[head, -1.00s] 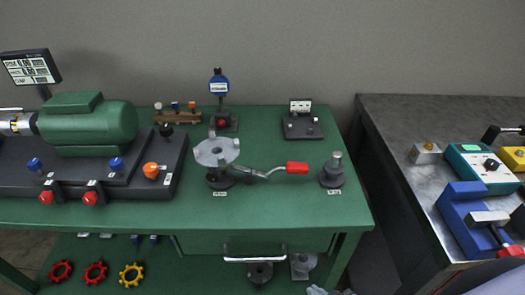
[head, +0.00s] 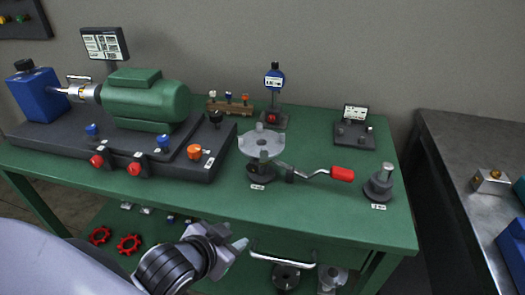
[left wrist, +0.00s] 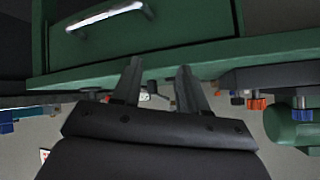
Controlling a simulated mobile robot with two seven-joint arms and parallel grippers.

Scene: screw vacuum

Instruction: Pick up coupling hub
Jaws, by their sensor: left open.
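A grey coupling hub (head: 262,145), a flat disc with upright jaws, sits on a dark stand with a label on the green bench. A crank with a red handle (head: 342,174) reaches to the right from beside that stand. My left gripper (head: 236,238) is in front of the bench's front edge, left of the drawer handle, open and apart from the hub. Its two spread fingers also show in the left wrist view (left wrist: 158,68), with nothing between them. The hub cannot be made out in that view. My right gripper is not in view.
A green motor (head: 148,97) on a dark base fills the bench's left. A dial gauge stand (head: 274,95) stands behind the hub. A grey knobbed post (head: 380,184) stands at the right. Red star rings (head: 129,244) lie on the lower shelf.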

